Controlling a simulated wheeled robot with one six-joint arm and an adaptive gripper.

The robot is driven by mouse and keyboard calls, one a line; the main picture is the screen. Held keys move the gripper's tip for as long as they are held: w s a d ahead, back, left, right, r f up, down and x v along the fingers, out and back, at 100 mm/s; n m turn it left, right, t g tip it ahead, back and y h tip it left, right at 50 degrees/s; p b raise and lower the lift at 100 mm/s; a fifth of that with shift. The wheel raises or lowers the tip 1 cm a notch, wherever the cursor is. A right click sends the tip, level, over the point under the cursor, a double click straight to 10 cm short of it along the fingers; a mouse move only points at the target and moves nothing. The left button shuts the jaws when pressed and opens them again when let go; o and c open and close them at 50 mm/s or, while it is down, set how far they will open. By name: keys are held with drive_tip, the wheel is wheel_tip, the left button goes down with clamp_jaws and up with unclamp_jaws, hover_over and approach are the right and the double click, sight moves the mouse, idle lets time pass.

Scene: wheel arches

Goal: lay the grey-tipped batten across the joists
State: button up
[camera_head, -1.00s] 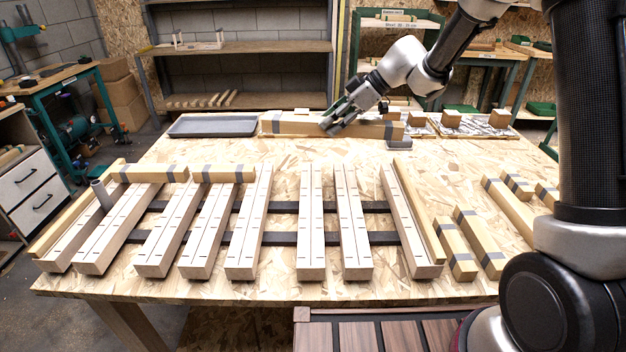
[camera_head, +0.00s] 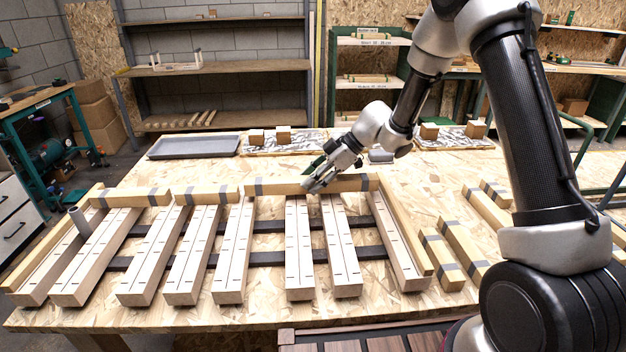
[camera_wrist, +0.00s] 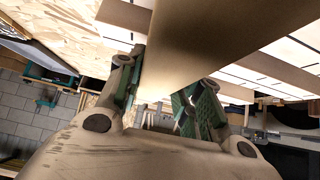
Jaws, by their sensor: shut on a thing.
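My gripper (camera_head: 318,184) is shut on a long pale wooden batten (camera_head: 290,187) with grey bands near its ends. The batten spans the far ends of the middle and right joists (camera_head: 299,245), running left to right. I cannot tell whether it rests on them or hangs just above. In the wrist view the batten (camera_wrist: 205,40) runs between the two fingers (camera_wrist: 165,100) and hides part of the joists. Two shorter grey-banded battens (camera_head: 130,197) (camera_head: 205,194) lie across the far ends of the left joists, in line with the held one.
Several loose grey-banded pieces (camera_head: 462,245) lie right of the joists. A grey tray (camera_head: 195,146) and foil-lined trays with blocks (camera_head: 312,141) are at the back. Bare board (camera_head: 420,180) lies right of the gripper.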

drive_tip(key=shift+f, duration=0.1)
drive_tip(key=shift+f, duration=0.4)
drive_tip(key=shift+f, duration=0.1)
drive_tip(key=o, duration=1.2)
drive_tip(key=shift+r, duration=0.25)
drive_tip(key=v, duration=1.2)
drive_tip(key=shift+w+r, duration=0.1)
drive_tip(key=shift+r, duration=0.35)
